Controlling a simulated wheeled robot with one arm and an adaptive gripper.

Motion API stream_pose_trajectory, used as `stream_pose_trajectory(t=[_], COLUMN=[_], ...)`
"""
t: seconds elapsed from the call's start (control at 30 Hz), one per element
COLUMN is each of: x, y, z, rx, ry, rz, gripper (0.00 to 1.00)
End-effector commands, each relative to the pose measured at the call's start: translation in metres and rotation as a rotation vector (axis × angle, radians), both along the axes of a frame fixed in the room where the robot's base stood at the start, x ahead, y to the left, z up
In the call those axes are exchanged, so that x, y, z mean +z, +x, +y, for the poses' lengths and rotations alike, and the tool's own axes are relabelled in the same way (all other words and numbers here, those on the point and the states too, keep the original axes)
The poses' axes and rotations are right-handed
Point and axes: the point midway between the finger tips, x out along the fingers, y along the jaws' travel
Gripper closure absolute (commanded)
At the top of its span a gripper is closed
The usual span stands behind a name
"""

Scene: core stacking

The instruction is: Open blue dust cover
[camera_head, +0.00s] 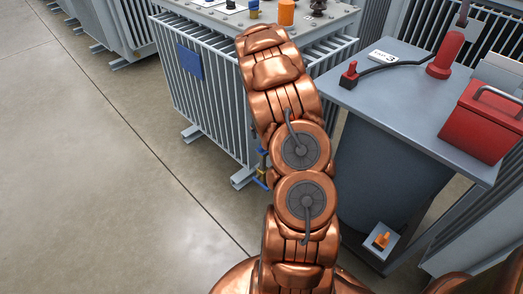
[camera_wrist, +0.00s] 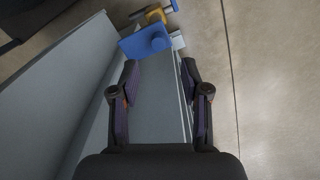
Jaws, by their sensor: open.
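A blue part, which looks like the dust cover (camera_wrist: 145,43), shows in the wrist view ahead of my gripper (camera_wrist: 159,76). In the head view, blue bits (camera_head: 261,183) of this fitting show low on the transformer, partly hidden by my arm. My gripper is hidden there.
The grey finned transformer (camera_head: 205,95) carries a blue plate (camera_head: 189,62) on its side. At right, a grey table (camera_head: 400,95) holds a red toolbox (camera_head: 484,120) and a red cylinder (camera_head: 445,55). The floor (camera_head: 80,190) at left is clear.

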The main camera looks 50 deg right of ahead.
Motion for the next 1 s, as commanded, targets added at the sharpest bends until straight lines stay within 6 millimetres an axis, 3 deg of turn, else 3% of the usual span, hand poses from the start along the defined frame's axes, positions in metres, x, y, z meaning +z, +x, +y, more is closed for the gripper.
stream_pose_trajectory(t=[0.27, 0.7, 1.0], x=[-0.018, -0.076, -0.083], y=[0.001, 0.0, 0.001], z=[-0.003, -0.003, -0.003], rx=[-0.001, 0.0, -0.001], ry=[0.002, 0.002, 0.0], rz=[-0.003, -0.001, -0.004], gripper=[0.54, 0.54, 0.54])
